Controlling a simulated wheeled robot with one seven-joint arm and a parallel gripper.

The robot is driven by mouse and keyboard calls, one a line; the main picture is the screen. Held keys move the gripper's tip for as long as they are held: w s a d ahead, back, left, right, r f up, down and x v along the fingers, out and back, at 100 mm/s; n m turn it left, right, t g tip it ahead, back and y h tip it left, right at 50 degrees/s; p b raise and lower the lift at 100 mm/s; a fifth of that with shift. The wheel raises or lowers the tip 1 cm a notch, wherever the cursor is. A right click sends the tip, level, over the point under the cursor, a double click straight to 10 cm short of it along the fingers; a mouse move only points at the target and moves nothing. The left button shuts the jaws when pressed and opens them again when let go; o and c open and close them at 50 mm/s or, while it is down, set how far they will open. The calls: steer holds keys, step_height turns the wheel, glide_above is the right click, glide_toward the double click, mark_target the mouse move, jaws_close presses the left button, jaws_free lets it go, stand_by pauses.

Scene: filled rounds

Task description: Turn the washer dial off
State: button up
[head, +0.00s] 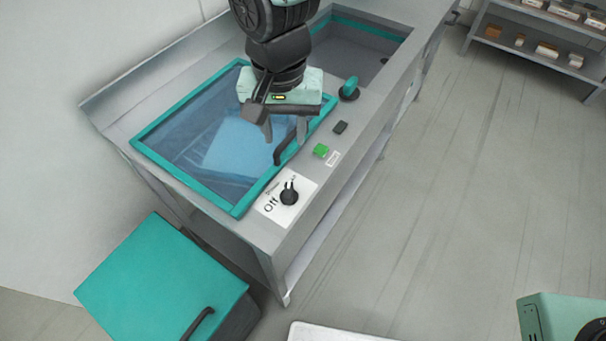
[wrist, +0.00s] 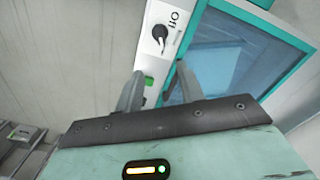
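The washer dial (head: 289,196) is a black knob on a white plate (head: 299,208) at the machine's near corner. "Off" is printed at the plate's left; the knob's pointer appears turned toward the plate's upper edge, away from that word. Smaller print there is too small to read. The dial also shows near the top of the wrist view (wrist: 159,32). My gripper (head: 284,132) is above the lid's far right part, apart from the dial. In the wrist view, my gripper's fingers (wrist: 157,84) are spread with nothing between them.
A teal-framed clear lid (head: 170,129) with a black handle (head: 284,148) lies shut beside the dial. A green button (head: 321,150), black switch (head: 340,127) and teal knob (head: 349,90) line the same rail. A teal box (head: 160,280) stands front left.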

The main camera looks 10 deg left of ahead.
mark_target(289, 188)
step_height(289, 188, down, 17)
steer(key=p, duration=0.5)
steer(key=shift+f, duration=0.2)
jaws_close()
